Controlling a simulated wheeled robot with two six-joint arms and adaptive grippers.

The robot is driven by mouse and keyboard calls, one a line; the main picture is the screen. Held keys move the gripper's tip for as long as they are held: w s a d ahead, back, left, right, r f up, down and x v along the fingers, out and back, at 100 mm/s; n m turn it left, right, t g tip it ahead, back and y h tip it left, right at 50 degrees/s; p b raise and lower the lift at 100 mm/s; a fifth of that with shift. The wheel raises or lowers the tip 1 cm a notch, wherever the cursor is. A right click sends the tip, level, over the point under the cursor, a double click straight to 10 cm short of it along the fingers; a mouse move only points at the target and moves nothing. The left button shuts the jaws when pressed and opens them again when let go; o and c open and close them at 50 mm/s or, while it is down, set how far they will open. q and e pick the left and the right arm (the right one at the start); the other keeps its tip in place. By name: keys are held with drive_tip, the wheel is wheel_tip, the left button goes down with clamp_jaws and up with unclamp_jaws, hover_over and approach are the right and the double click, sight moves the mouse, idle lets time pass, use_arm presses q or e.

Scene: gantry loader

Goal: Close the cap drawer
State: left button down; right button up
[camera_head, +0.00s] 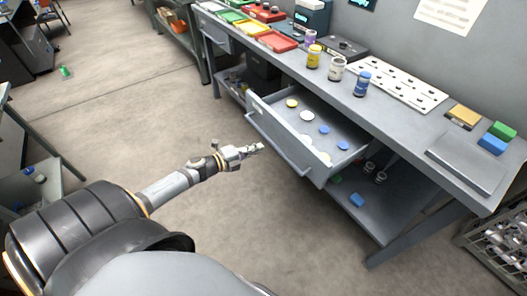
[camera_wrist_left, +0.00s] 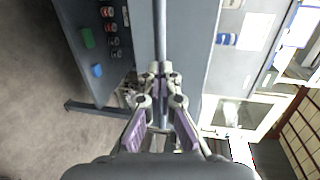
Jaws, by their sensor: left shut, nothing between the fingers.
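The cap drawer (camera_head: 284,146) is pulled out from under the grey workbench (camera_head: 395,118) in the head view. Yellow, white and blue caps lie inside it. A bar handle runs along its front. My left gripper (camera_head: 258,148) is shut and empty, to the left of the drawer front, pointing toward it. In the left wrist view the shut fingertips (camera_wrist_left: 160,68) show in front of a grey panel with a long bar, which looks like the drawer front. I cannot tell whether they touch it. My right gripper is not in view.
Yellow, white and blue jars stand on the bench by a white perforated board (camera_head: 397,84). Coloured trays (camera_head: 277,41) sit farther back. A lower shelf holds jars and a blue block (camera_head: 357,200). A wire basket (camera_head: 497,240) stands at right.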

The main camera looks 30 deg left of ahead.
sight(271, 144)
use_arm(q)
drive_tip(key=shift+x, duration=0.95)
drive_tip(key=shift+w+d+f, duration=0.1)
drive_tip(key=shift+w+d, duration=0.2)
drive_tip(key=shift+w, duration=0.35)
drive_tip(key=shift+w, duration=0.1)
